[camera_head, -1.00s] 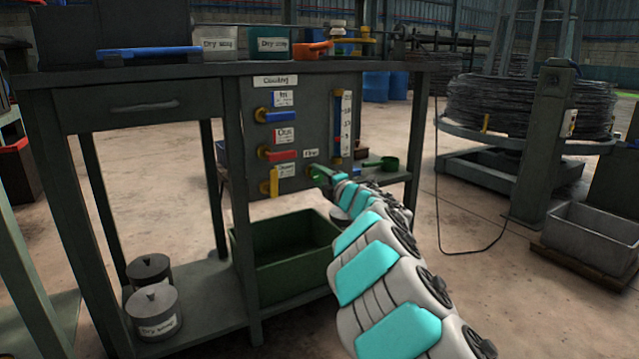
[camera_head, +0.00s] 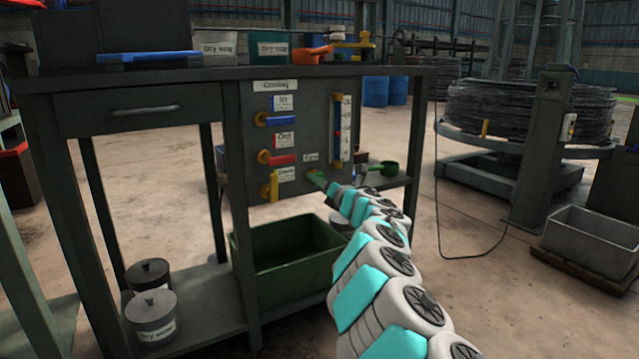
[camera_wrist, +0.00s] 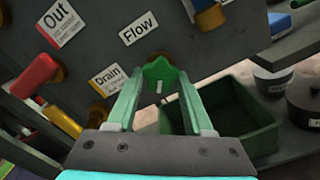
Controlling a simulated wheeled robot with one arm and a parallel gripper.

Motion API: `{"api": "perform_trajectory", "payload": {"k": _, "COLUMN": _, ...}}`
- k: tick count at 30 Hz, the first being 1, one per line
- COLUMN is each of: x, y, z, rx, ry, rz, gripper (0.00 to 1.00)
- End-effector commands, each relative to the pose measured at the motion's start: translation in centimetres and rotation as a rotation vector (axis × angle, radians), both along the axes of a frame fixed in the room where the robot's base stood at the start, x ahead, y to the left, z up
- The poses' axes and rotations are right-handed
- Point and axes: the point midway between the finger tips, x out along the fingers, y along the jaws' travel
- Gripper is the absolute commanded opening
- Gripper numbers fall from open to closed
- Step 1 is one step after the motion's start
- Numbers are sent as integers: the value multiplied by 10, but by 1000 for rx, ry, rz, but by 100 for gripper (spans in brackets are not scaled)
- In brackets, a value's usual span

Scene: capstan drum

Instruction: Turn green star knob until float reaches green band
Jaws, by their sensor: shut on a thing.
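The green star knob (camera_wrist: 160,76) sits on the dark panel beside the "Flow" label (camera_wrist: 138,29). My gripper (camera_wrist: 160,73) has its two pale green fingers on either side of the knob and is shut on it. In the head view my gripper (camera_head: 327,184) reaches the panel's lower right, and the fingers mostly cover the knob. The upright gauge tube (camera_head: 338,128) with a white scale is above and right of the knob. It shows blue and a small orange-red mark at mid-height, but the float and green band are too small to make out surely.
Left of the knob are blue (camera_head: 283,118), red (camera_head: 282,159) and yellow (camera_head: 274,186) valve handles. A green bin (camera_head: 285,262) stands below the panel. A green cup (camera_head: 388,168) is on a small shelf at right.

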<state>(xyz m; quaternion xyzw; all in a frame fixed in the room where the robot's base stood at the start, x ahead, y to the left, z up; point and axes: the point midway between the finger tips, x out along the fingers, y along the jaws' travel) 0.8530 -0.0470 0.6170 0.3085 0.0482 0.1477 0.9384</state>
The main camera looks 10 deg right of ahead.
Motion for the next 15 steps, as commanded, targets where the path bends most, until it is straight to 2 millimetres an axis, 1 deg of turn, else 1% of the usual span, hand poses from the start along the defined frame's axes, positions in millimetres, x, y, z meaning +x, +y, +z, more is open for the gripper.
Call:
{"api": "perform_trajectory", "payload": {"k": 1, "x": 0, "y": 1, "z": -3, "rx": -18, "ry": -2, "rz": 3, "gripper": 0}}
{"api": "perform_trajectory", "payload": {"k": 6, "x": 0, "y": 1, "z": -3, "rx": -58, "ry": -15, "rz": 3, "gripper": 0}}
{"api": "perform_trajectory", "payload": {"k": 15, "x": 0, "y": 1, "z": -3, "rx": -75, "ry": -20, "rz": 3, "gripper": 0}}
